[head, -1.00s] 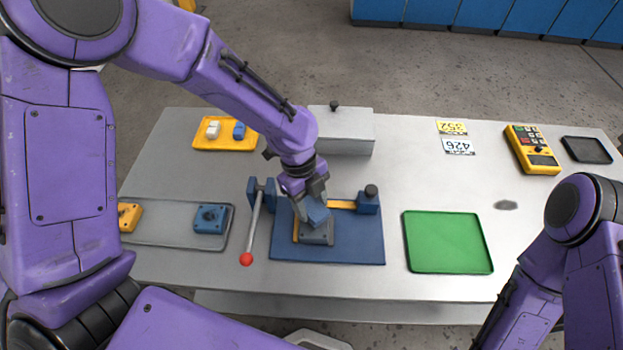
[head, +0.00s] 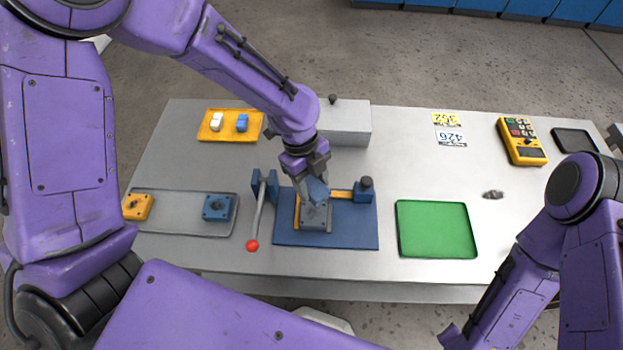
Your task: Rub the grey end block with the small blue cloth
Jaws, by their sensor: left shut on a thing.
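The grey end block (head: 315,217) sits on the blue base plate (head: 357,232) of a fixture in the middle of the table. My left gripper (head: 313,186) is above the back part of the block, pointing down. It is shut on the small blue cloth (head: 319,192), which hangs at the block's upper back edge. I cannot tell whether the cloth presses on the block. My right arm shows at the right, but its gripper is out of view.
A lever with a red knob (head: 252,245) stands left of the block, and a blue stop (head: 364,190) to the right. A grey tray (head: 180,226) with parts is at left, a yellow tray (head: 210,135) behind it. A green tray (head: 437,230) is at right; a grey box (head: 345,122) is behind.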

